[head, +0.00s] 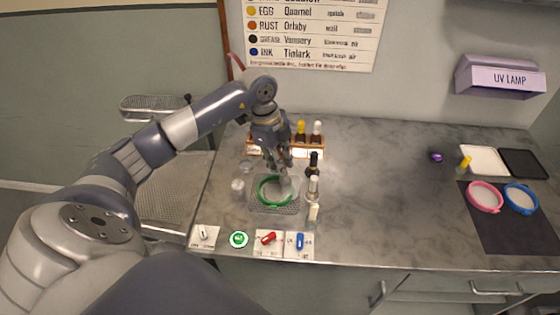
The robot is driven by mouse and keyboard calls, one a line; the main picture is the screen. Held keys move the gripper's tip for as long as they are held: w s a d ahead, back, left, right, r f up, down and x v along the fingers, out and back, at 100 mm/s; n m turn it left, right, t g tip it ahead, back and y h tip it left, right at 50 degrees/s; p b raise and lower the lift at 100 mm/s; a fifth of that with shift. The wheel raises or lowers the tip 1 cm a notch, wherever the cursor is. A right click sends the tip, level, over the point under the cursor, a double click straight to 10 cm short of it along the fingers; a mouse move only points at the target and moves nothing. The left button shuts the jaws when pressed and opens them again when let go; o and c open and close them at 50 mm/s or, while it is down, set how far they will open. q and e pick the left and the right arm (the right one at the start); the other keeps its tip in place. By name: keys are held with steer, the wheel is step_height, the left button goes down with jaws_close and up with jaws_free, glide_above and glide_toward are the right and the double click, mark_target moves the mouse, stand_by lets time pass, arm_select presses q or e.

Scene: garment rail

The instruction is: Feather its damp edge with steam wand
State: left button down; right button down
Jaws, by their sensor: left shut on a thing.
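A green hoop (262,199) lies on a mesh tray (285,209) near the left front of the counter. My left gripper (281,168) points down just above the hoop's far right side. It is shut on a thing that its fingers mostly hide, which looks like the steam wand. A pale, hazy patch (290,186) shows below the fingertips, over the right part of the hoop. Any damp edge on the cloth in the hoop is too small to make out. My right gripper is not in view.
Dark and pale bottles (313,165) stand close to the right of the gripper, before a wooden rack (311,152). Small clear cups (238,185) stand left. Switches (268,238) line the front edge. Pink (485,197) and blue (520,198) hoops lie far right. The counter's middle is clear.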

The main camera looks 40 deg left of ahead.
arm_select(q)
steer(key=shift+w+a, duration=0.15)
steer(key=shift+a, duration=0.05)
steer(key=shift+w+a, duration=0.7)
steer(key=shift+a, duration=0.15)
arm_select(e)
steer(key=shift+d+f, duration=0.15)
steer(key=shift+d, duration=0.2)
arm_select(q)
steer(key=shift+a, duration=0.1)
steer(key=shift+a+b, duration=0.4)
steer(key=shift+a, duration=0.7)
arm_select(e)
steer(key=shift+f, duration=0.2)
arm_select(q)
steer(key=shift+a, duration=0.1)
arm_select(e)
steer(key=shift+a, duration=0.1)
